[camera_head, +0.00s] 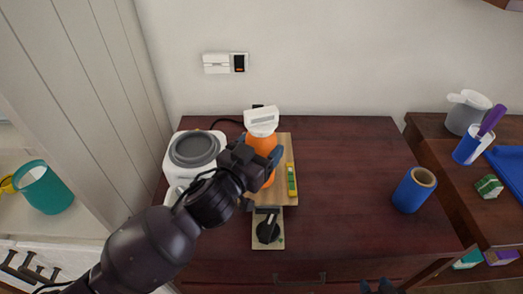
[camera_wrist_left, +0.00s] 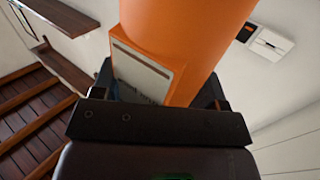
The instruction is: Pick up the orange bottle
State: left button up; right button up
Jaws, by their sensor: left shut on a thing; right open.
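The orange bottle (camera_head: 261,144) with a white cap stands out upright over the wooden board on the dark red-brown cabinet top. It fills the upper middle of the left wrist view (camera_wrist_left: 175,40), where a pale label shows on its side. My left gripper (camera_head: 262,163) is shut on the bottle's body, with a finger on each side; it also shows in the left wrist view (camera_wrist_left: 160,95). The bottle's base is hidden, so I cannot tell whether it touches the board. My right gripper (camera_head: 379,286) is open and empty at the bottom edge, mostly cut off.
A white appliance with a grey bowl (camera_head: 194,149) stands left of the bottle. A yellow-green level (camera_head: 291,179) lies on the board (camera_head: 285,145). A blue roll (camera_head: 413,190) stands at right; the cabinet top between is clear.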

pick_arm(q)
notch_tip(320, 180, up, 18)
jog(key=p, duration=0.3)
jog(key=a+r+n+y, duration=0.1)
jog(key=a+r, duration=0.2)
jog(key=r, duration=0.1)
jog(key=w+a+f+n+t+y, duration=0.1)
jog(key=a+f+n+t+y, duration=0.2)
jog(key=a, duration=0.4)
jog(key=s+a+f+n+y, duration=0.1)
jog(key=s+a+f+y, duration=0.1)
jog(key=a+f, duration=0.3)
jog(key=s+a+f+n+y, duration=0.1)
jog(key=s+a+f+y, duration=0.1)
jog(key=a+f, duration=0.3)
notch_tip(320, 180, down, 4)
jog(key=shift+s+a+r+n+y, duration=0.2)
jog(key=shift+s+a+n+y, duration=0.15)
jog(key=shift+y, duration=0.55)
pick_arm(e)
jog(key=r, duration=0.2)
jog(key=w+r, duration=0.1)
jog(key=r, duration=0.1)
jog(key=shift+r, duration=0.4)
pick_arm(q)
jog(key=shift+a, duration=0.1)
pick_arm(e)
jog(key=shift+s, duration=0.1)
jog(key=shift+s+f, duration=0.1)
